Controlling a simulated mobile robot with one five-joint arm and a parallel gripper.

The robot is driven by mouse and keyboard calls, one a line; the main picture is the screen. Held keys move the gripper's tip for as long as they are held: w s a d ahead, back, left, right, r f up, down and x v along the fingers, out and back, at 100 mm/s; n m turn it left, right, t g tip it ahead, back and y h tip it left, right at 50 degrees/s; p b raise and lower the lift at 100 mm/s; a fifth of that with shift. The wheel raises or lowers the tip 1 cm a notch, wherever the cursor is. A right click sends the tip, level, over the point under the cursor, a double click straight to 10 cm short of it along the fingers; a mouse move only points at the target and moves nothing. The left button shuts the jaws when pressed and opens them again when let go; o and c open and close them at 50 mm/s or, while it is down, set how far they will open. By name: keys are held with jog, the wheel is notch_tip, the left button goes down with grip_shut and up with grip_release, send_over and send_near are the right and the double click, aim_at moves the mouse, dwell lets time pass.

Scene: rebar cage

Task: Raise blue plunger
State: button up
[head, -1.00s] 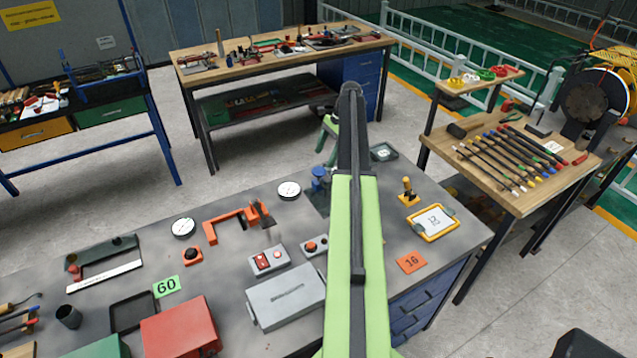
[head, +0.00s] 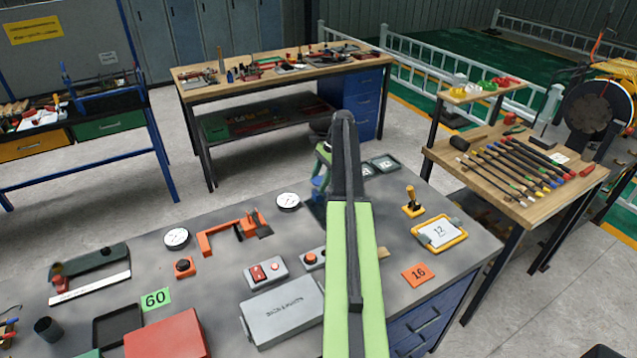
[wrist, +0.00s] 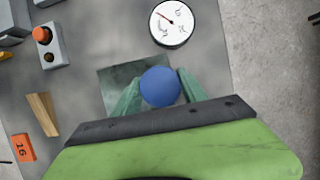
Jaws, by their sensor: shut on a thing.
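The blue plunger shows in the wrist view as a round blue knob (wrist: 160,86) seen from above. My gripper (wrist: 160,92) has its two green fingers closed against the knob's left and right sides. A dark green square plate (wrist: 120,85) lies under the knob. In the head view the plunger (head: 318,190) shows only as a blue bit left of my arm, and my arm hides most of it. My fingertips are hidden in the head view. I cannot tell whether the plunger stands above its lowest position.
A white dial gauge (wrist: 172,23) lies near the plunger. A grey box with an orange button (wrist: 42,40) and a wooden wedge (wrist: 43,113) lie to the left. An orange 16 card (head: 418,274) and a yellow-framed card (head: 440,233) lie right of my arm.

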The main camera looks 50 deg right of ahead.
grip_shut()
notch_tip(320, 180, up, 4)
jog(key=p, duration=0.3)
jog(key=shift+w+f+p, duration=0.1)
jog(key=shift+f+p, duration=0.05)
jog(key=shift+p, duration=0.15)
jog(key=shift+w+d+f, duration=0.1)
jog(key=shift+d+f, duration=0.05)
jog(key=o, duration=0.9)
grip_release()
jog(key=shift+o, duration=0.2)
